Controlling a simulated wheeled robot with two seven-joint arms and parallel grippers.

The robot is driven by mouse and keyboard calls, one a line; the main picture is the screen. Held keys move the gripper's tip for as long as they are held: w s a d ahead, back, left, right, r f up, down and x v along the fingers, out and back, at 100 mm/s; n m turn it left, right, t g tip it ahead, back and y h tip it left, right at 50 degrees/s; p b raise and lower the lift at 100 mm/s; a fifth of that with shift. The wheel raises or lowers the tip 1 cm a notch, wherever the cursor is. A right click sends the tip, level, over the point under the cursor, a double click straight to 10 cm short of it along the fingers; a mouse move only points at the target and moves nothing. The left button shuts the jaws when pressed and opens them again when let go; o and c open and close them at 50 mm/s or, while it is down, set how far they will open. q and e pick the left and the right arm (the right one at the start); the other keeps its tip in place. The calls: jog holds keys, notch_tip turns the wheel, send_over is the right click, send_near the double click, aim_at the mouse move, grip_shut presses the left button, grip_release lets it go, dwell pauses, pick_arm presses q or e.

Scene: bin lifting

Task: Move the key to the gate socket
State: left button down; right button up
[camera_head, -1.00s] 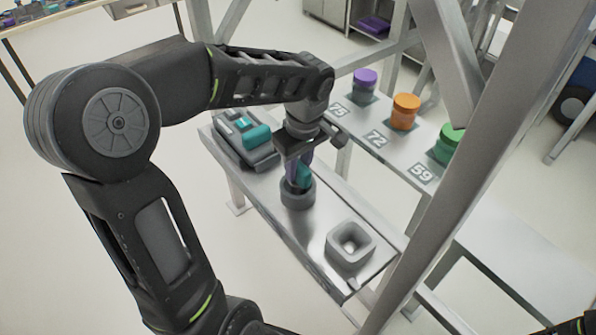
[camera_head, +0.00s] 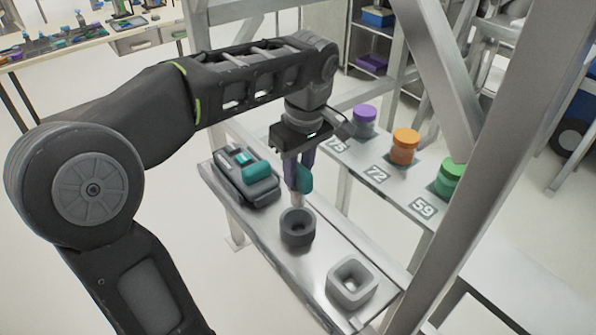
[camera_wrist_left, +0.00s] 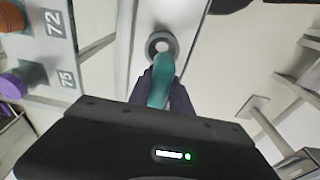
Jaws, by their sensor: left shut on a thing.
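The key (camera_head: 305,179) has a teal handle and a pale lower end, and is held upright. My left gripper (camera_head: 300,182) is shut on it with purple fingers. The key's lower end is just above the dark grey round socket (camera_head: 297,229); whether it is fully clear of the opening is hard to tell. In the left wrist view the teal key (camera_wrist_left: 161,82) lies between the fingers, with the round socket (camera_wrist_left: 160,42) beyond. A light grey square socket (camera_head: 351,284) sits nearer the bench's right end, empty. Which socket is the gate's is not marked. My right gripper is out of view.
A dark device with a teal cylinder (camera_head: 257,171) stands at the narrow bench's left end. Purple, orange and green jars (camera_head: 404,147) stand on a shelf numbered 75, 72, 59. A slanted metal post (camera_head: 490,150) rises right of the bench.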

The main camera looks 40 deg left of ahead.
pick_arm(q)
jog(key=shift+r, duration=0.1)
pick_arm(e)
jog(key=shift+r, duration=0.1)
